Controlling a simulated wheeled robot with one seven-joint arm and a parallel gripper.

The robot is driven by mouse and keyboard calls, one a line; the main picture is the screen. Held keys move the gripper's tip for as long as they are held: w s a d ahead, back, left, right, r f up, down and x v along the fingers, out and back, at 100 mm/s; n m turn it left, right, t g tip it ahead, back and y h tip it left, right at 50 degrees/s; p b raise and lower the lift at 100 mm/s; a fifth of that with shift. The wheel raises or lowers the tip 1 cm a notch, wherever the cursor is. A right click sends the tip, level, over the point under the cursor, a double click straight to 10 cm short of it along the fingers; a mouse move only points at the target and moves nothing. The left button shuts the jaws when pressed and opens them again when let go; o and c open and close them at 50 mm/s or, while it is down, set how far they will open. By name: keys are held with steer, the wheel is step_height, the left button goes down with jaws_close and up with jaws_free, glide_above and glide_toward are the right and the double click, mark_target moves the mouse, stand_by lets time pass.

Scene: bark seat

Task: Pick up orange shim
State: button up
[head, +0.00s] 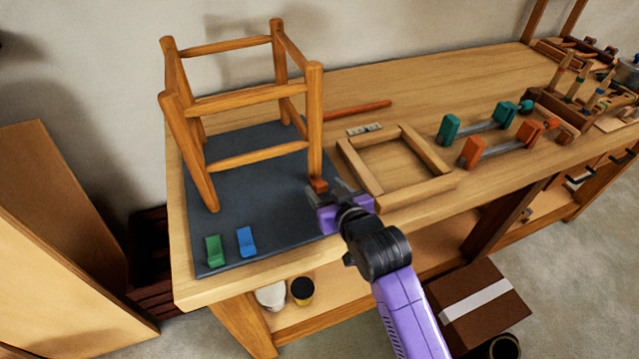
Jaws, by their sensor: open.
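The orange shim (318,184) lies on the dark mat (250,205), at the foot of the wooden stool frame's front right leg (316,130). My gripper (322,197) is open, just in front of and very close to the shim. I cannot tell whether the shim is between the fingers, as the gripper hides part of this spot. A green shim (214,250) and a blue shim (246,241) lie on the mat's front left part.
A square wooden frame (376,182) lies just right of my gripper. A green clamp (449,128) and an orange clamp (472,152) lie farther right. An orange-brown rod (358,110) lies behind. The mat's front middle is clear.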

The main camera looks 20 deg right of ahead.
steer(key=shift+w+f, duration=0.2)
steer(key=shift+w, duration=0.25)
jaws_close()
steer(key=shift+r, duration=0.25)
